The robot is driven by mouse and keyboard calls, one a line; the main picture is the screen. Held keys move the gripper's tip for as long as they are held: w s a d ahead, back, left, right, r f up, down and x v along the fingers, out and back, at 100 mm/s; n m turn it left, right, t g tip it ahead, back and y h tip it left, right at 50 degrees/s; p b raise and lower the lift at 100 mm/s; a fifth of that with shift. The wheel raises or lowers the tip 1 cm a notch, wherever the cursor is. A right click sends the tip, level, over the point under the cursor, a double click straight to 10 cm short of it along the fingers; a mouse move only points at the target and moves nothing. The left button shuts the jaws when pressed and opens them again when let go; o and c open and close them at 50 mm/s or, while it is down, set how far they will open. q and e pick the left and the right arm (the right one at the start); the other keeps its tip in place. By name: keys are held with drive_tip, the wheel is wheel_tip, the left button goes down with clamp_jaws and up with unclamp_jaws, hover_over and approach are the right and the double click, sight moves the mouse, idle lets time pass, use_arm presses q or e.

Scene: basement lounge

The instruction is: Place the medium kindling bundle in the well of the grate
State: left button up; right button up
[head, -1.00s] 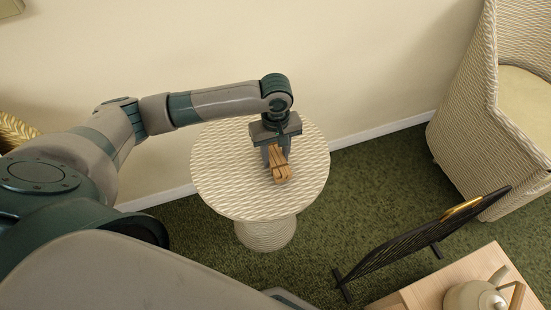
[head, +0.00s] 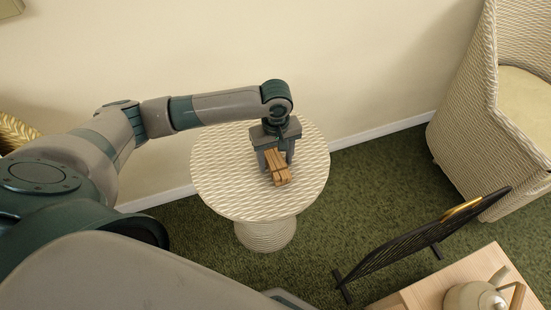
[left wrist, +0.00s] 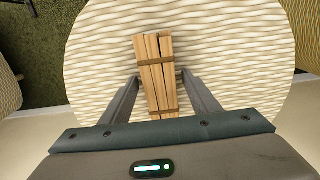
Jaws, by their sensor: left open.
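The kindling bundle (head: 279,170), light wood sticks tied with two brown bands, lies on the round woven side table (head: 225,180). In the left wrist view the bundle (left wrist: 153,62) lies lengthwise between the fingers of my left gripper (left wrist: 160,85). The fingers are open, one on each side of the bundle, with a gap at the left finger and a smaller one at the right. In the head view my left gripper (head: 276,160) points down over the table at the bundle's far end. No grate that I can make out shows. My right gripper is not in view.
A black mesh screen (head: 405,245) with a gold handle stands on the green carpet at right. A wooden table (head: 412,294) bears a kettle (head: 470,297) at the lower right. A woven armchair (head: 475,105) stands at the far right. The wall is close behind the side table.

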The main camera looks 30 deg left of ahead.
sight(276, 159)
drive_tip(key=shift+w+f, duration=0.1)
use_arm(q)
drive_tip(key=shift+r, duration=0.3)
wheel_tip(276, 159, up, 12)
drive_tip(key=p, duration=0.2)
drive_tip(key=shift+f, duration=0.2)
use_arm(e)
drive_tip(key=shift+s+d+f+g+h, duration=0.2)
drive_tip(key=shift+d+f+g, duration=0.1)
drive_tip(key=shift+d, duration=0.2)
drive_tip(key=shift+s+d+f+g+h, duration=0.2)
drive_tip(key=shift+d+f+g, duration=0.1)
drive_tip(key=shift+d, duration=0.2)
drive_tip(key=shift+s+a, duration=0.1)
